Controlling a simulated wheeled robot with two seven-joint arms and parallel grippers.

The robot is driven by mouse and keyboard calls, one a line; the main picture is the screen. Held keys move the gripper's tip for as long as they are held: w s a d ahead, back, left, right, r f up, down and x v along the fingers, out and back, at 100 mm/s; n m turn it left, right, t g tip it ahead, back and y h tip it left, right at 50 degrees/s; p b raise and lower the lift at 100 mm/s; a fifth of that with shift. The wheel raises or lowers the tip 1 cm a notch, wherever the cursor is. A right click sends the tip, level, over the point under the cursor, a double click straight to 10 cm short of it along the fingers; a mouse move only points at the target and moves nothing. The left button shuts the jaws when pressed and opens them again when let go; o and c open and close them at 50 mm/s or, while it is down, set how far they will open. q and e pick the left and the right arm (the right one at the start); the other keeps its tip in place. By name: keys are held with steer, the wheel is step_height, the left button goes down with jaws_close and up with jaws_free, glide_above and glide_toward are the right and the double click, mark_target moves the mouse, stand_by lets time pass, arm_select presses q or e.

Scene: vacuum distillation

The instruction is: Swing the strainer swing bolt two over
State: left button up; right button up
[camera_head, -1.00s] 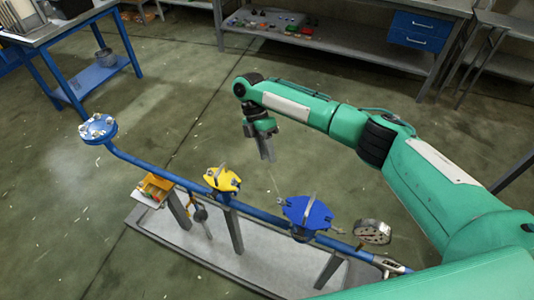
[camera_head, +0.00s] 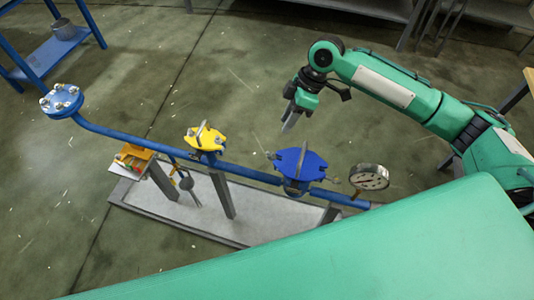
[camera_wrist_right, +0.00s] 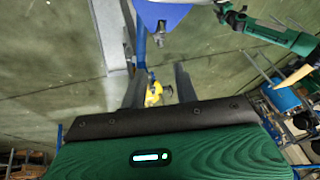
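A blue lidded body (camera_head: 302,163) with a raised metal bar across its top sits on the blue pipe. A yellow lidded body (camera_head: 205,138) with a similar bar sits further left. No label tells which is the strainer, and bolt two cannot be singled out. My right gripper (camera_head: 290,124) hangs fingers down, behind and slightly left of the blue lid, apart from it. In the right wrist view its dark fingers (camera_wrist_right: 158,88) stand apart with nothing gripped; the blue lid (camera_wrist_right: 163,14) shows at the top edge. My left gripper is not visible.
A round dial gauge (camera_head: 369,177) stands right of the blue lid. A flange with several bolts (camera_head: 61,101) ends the pipe at left. An orange-yellow box (camera_head: 133,158) sits near the grey base (camera_head: 250,222). Green parts of mine fill the lower foreground.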

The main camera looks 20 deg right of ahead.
mark_target(269, 153)
steer(key=x, duration=1.3)
steer(key=shift+s+a+f+p, duration=0.1)
steer(key=shift+f+p, duration=0.2)
steer(key=shift+p, duration=0.1)
steer(key=shift+c, duration=0.2)
steer(key=shift+r, duration=0.1)
jaws_close()
